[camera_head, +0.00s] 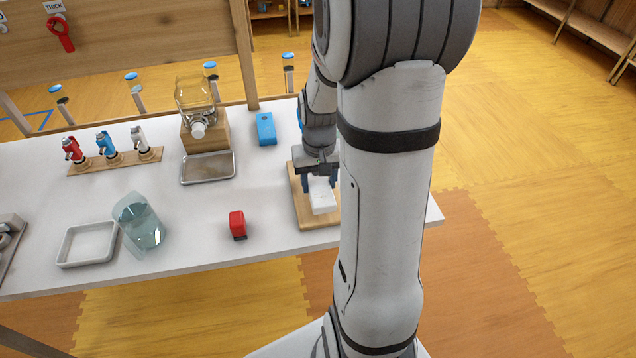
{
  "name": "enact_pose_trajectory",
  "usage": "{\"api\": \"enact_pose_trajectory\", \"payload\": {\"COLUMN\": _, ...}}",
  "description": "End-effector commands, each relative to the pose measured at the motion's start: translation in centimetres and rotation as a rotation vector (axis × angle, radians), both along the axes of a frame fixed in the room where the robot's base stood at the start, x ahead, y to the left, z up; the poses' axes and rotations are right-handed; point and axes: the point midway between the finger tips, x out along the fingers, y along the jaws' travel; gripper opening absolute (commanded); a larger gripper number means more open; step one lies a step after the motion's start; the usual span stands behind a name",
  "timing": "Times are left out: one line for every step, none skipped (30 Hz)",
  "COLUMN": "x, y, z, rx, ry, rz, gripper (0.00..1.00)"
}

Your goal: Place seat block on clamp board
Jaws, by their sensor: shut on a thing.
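My gripper (319,184) points down over the wooden clamp board (303,213) at the right end of the white table. Its dark blue fingers are shut on a white block (323,202), which looks like the seat block. The block is over the board, within its outline in this view. I cannot tell whether its underside touches the board. My arm hides the right part of the board.
A blue block (266,129) lies behind the board, and a red block (237,225) to its left. A tilted jar (196,100) on a wooden stand, a grey tray (208,168), a clear jug (140,222), a white tray (88,243) and a tap rack (115,160) are further left.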

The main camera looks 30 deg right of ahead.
Motion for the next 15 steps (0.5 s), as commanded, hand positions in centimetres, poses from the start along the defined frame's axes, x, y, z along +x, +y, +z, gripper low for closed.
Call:
{"api": "enact_pose_trajectory", "payload": {"x": 0.4, "y": -0.1, "z": 0.0, "rx": 0.000, "ry": 0.000, "rz": 0.000, "gripper": 0.18}}
{"api": "enact_pose_trajectory", "payload": {"x": 0.7, "y": -0.2, "z": 0.0, "rx": 0.000, "ry": 0.000, "rz": 0.000, "gripper": 0.18}}
{"api": "enact_pose_trajectory", "payload": {"x": 0.8, "y": -0.2, "z": -0.5, "rx": 0.001, "ry": 0.004, "rz": 0.000, "gripper": 0.18}}
{"api": "enact_pose_trajectory", "payload": {"x": 0.6, "y": -0.2, "z": -1.1, "rx": 0.002, "ry": 0.006, "rz": 0.000, "gripper": 0.18}}
{"api": "enact_pose_trajectory", "payload": {"x": 0.6, "y": -0.2, "z": -1.6, "rx": 0.002, "ry": 0.006, "rz": 0.000, "gripper": 0.18}}
{"api": "enact_pose_trajectory", "payload": {"x": 0.6, "y": -0.2, "z": -2.3, "rx": 0.002, "ry": 0.007, "rz": -0.001, "gripper": 0.18}}
{"api": "enact_pose_trajectory", "payload": {"x": 0.6, "y": -0.2, "z": -2.7, "rx": 0.001, "ry": 0.005, "rz": -0.001, "gripper": 0.18}}
{"api": "enact_pose_trajectory", "payload": {"x": 0.6, "y": -0.2, "z": -3.1, "rx": 0.001, "ry": 0.004, "rz": -0.001, "gripper": 0.18}}
{"api": "enact_pose_trajectory", "payload": {"x": 0.6, "y": -0.2, "z": -3.4, "rx": 0.001, "ry": 0.003, "rz": -0.001, "gripper": 0.18}}
{"api": "enact_pose_trajectory", "payload": {"x": 0.7, "y": -0.2, "z": -3.5, "rx": 0.001, "ry": 0.002, "rz": -0.001, "gripper": 0.18}}
{"api": "enact_pose_trajectory", "payload": {"x": 0.7, "y": -0.2, "z": -3.6, "rx": 0.000, "ry": 0.001, "rz": -0.001, "gripper": 0.18}}
{"api": "enact_pose_trajectory", "payload": {"x": 0.7, "y": -0.2, "z": -3.5, "rx": 0.000, "ry": 0.000, "rz": -0.001, "gripper": 0.18}}
{"api": "enact_pose_trajectory", "payload": {"x": 0.7, "y": -0.2, "z": -3.5, "rx": 0.000, "ry": 0.000, "rz": -0.001, "gripper": 0.18}}
{"api": "enact_pose_trajectory", "payload": {"x": 0.7, "y": -0.2, "z": -3.5, "rx": 0.000, "ry": 0.000, "rz": -0.001, "gripper": 0.18}}
{"api": "enact_pose_trajectory", "payload": {"x": 0.7, "y": -0.2, "z": -3.5, "rx": 0.000, "ry": 0.000, "rz": -0.001, "gripper": 0.18}}
